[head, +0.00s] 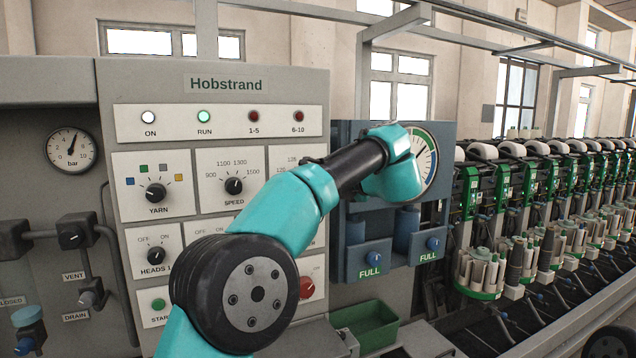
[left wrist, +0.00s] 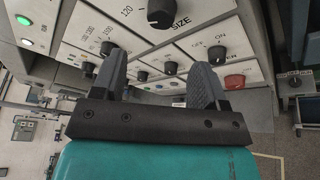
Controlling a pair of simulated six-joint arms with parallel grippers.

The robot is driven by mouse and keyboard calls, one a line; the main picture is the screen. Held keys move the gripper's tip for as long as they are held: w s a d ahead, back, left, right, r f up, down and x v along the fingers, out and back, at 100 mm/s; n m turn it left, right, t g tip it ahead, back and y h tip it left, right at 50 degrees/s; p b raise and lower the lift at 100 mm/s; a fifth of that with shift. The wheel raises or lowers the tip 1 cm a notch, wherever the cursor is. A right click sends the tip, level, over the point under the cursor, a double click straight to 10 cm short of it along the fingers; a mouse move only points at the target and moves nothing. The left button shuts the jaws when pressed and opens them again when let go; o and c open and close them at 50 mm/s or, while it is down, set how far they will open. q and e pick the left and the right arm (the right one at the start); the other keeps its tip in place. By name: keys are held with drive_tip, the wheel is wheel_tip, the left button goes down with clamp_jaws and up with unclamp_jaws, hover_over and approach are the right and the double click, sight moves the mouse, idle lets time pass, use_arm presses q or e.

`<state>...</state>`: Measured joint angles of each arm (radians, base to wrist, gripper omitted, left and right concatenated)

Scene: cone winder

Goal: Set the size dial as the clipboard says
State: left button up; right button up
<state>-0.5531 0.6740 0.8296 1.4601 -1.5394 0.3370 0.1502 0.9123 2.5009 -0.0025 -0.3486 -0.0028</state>
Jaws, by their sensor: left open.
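The size dial (left wrist: 163,14) is a black knob at the top of the left wrist view, with "SIZE" and a "120" mark beside it. Its pointer setting cannot be read, and the top of its scale is cut off. In the head view my left arm hides this dial; only a corner of its scale plate (head: 285,157) shows. My left gripper (left wrist: 160,62) is open and empty, its two dark fingers apart, in front of the panel and below the dial in the wrist picture. The head view does not show its fingers. No clipboard can be made out. My right gripper is not in view.
The yarn dial (head: 156,193), speed dial (head: 234,185) and heads dial (head: 158,251) sit close by on the panel. A red knob (left wrist: 234,82) is right of my fingers. A green bin (head: 368,325) stands below; winding heads (head: 530,230) line the right.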

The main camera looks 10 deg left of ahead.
use_arm(q)
drive_tip(key=v, duration=0.7)
